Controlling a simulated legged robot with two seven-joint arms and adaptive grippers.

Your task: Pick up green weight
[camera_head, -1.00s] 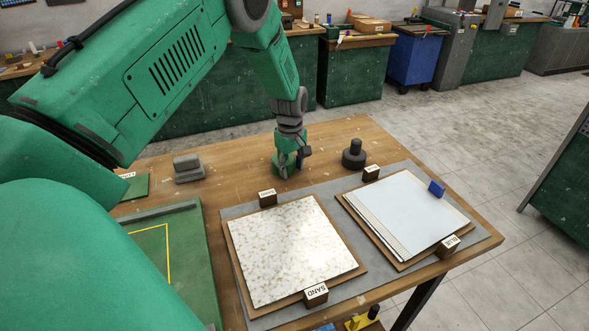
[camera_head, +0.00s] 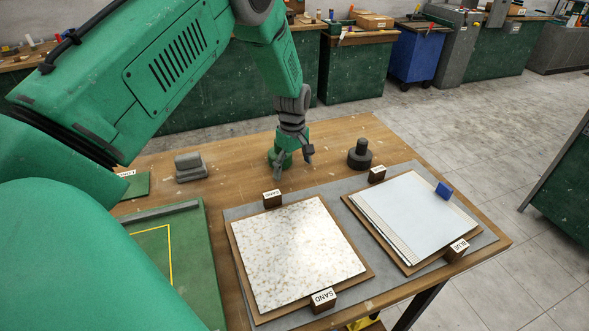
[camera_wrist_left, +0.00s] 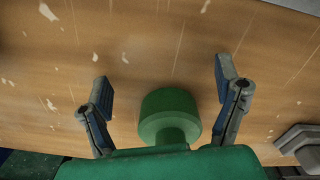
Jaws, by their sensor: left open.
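The green weight (camera_head: 281,159) stands on the wooden table near its far edge, partly hidden by my left gripper (camera_head: 293,166) in the head view. In the left wrist view, the weight (camera_wrist_left: 170,104) shows a wide round end and a narrower neck. My left gripper (camera_wrist_left: 163,76) is open there, with one finger on each side of the weight and visible gaps between. Its green body hides the lower part of the picture. My right gripper is not in view.
A dark round weight (camera_head: 359,155) stands to the right, and a grey stepped block (camera_head: 190,168) to the left. In front lie a speckled sheet (camera_head: 295,255) and a pale sheet (camera_head: 410,215) on boards, with small label blocks. Bare wood surrounds the green weight.

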